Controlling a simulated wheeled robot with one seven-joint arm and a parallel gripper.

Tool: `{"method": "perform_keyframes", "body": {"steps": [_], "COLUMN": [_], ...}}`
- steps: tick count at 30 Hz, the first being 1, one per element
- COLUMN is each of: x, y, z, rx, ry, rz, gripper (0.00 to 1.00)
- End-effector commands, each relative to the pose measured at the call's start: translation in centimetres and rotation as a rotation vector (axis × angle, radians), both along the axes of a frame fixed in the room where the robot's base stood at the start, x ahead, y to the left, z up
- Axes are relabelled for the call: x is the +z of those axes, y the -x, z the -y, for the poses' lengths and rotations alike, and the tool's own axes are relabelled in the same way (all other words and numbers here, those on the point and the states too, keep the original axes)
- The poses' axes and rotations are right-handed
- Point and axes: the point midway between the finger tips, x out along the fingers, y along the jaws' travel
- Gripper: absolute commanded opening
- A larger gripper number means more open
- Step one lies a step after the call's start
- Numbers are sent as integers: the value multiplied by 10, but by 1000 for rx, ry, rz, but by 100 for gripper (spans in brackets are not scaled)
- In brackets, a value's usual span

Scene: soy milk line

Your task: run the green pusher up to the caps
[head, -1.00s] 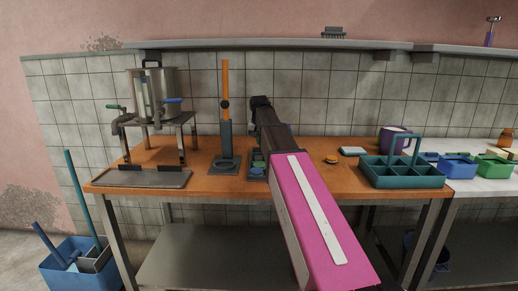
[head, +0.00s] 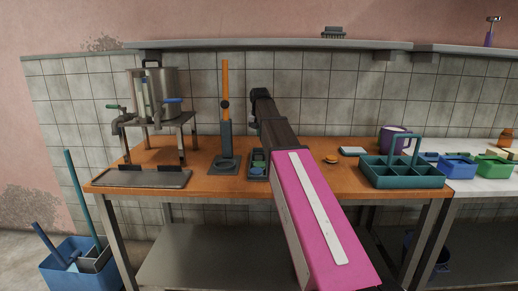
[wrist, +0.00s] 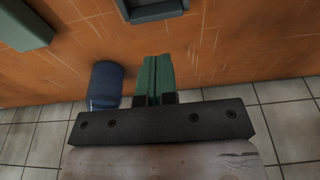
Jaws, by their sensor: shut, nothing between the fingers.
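A dark holder (head: 248,177) stands near the front of the wooden table, just right of the orange-handled press. A small green piece, which looks like the pusher, sits in it (head: 258,156). A round blue cap (head: 257,171) lies in front of the green piece. My gripper (wrist: 160,76) is shut, with its green fingertips together and nothing between them. In the head view my arm's dark end is raised above and behind the holder, apart from it. In the wrist view part of a dark frame (wrist: 152,12) shows at the top edge; the green piece is not visible there.
The orange-handled press (head: 226,135) stands close on the left. A blue cylinder (wrist: 104,84) is beside my fingertips in the wrist view. A teal divided carrier (head: 403,182) stands at the right. A steel pot (head: 165,95) on a stand is at the left.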

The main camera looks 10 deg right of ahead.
Motion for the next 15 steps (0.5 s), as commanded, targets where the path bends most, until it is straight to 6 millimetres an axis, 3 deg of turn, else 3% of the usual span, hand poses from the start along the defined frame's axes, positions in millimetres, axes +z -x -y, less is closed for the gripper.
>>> {"method": "perform_keyframes", "body": {"steps": [15], "x": [35], "y": [-1], "z": [0], "rx": [0], "ry": [0], "rz": [1], "gripper": [0]}}
